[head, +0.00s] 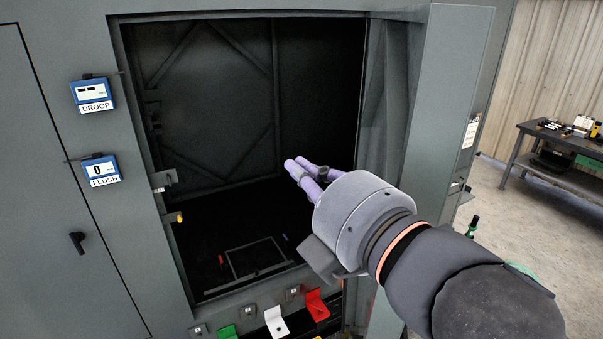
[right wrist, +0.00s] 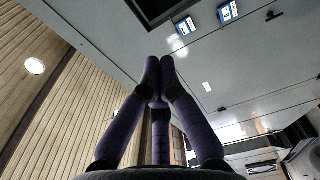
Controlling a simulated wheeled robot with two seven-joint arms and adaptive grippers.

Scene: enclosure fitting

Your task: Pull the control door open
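The grey enclosure has a large dark opening. A grey door (head: 452,110) stands swung outward at the opening's right side, with a white label on it; I take it for the control door. My right gripper (head: 296,167), with purple fingers, is in front of the opening, to the left of that door and apart from it. In the right wrist view its fingertips (right wrist: 160,63) come together with nothing seen between them. My arm covers the lower part of the door. My left gripper is not in view.
Two blue displays, DROOP (head: 92,94) and FLUSH (head: 101,171), hang left of the opening. Green (head: 228,332), white (head: 276,321) and red (head: 317,305) tags sit along its lower edge. A workbench (head: 560,150) stands at the far right, with open floor before it.

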